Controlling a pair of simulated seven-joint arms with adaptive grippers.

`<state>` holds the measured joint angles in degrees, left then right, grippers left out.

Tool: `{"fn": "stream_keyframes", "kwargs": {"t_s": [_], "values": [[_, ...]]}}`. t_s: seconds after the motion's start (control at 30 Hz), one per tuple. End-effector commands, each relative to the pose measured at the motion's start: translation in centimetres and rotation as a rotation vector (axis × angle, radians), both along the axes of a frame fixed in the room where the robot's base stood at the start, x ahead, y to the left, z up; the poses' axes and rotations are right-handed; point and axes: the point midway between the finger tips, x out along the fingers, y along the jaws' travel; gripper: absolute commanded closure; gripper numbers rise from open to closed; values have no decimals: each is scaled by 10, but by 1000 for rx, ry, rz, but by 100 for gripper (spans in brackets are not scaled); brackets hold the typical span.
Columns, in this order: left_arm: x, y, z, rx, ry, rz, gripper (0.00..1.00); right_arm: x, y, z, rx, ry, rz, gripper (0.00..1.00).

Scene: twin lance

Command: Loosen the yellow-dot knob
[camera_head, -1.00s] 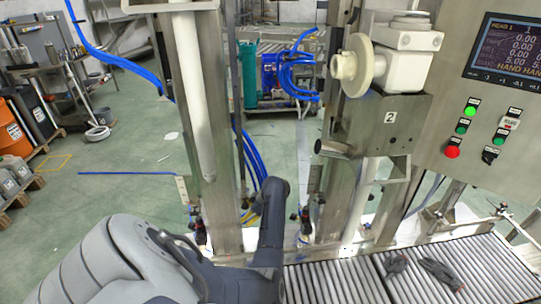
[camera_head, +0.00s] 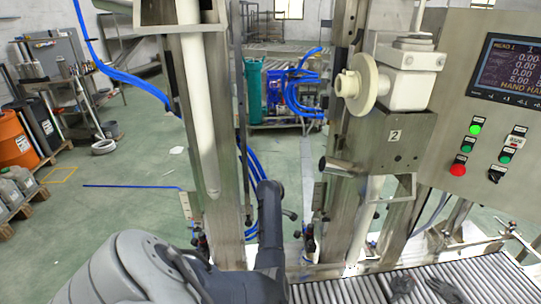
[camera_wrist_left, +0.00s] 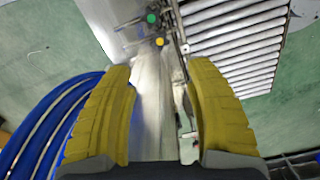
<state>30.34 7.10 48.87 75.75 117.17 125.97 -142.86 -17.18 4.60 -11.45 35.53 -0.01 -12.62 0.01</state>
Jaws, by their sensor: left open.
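The yellow-dot knob (camera_wrist_left: 159,41) shows in the left wrist view as a small round yellow face beside the metal post. A green-dot knob (camera_wrist_left: 152,18) sits just beyond it. My left gripper (camera_wrist_left: 160,75) is open, with its yellow fingers spread apart. The yellow dot lies ahead of the gap between the fingertips, and nothing is between the fingers at close range. In the head view my left arm reaches towards the foot of the machine, and its fingers cannot be made out. Dot colours on the dark clamps there are not readable. My right gripper is not in view.
A roller conveyor (camera_head: 345,292) runs along the lower right, with dark items lying on it. Steel posts (camera_head: 215,120) stand close to my arm. Blue hoses (camera_wrist_left: 45,125) run left of my left gripper. A control panel (camera_head: 490,125) is at the right.

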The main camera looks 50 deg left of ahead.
Motion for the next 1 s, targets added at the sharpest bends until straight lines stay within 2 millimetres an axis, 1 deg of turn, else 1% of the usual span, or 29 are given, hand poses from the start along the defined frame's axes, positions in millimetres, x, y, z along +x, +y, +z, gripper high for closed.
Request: {"fn": "stream_keyframes", "kwargs": {"t_s": [0.03,0.4,0.6,0.8,1.0], "values": [[0,-1,-9,-3,2,-2,46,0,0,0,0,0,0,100],[0,-1,-74,-2,2,-2,46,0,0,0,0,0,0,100],[0,0,-104,-1,2,-1,46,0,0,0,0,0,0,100],[0,0,-124,1,2,-2,46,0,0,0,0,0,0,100],[0,0,-134,1,1,-1,46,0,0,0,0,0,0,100]]}}
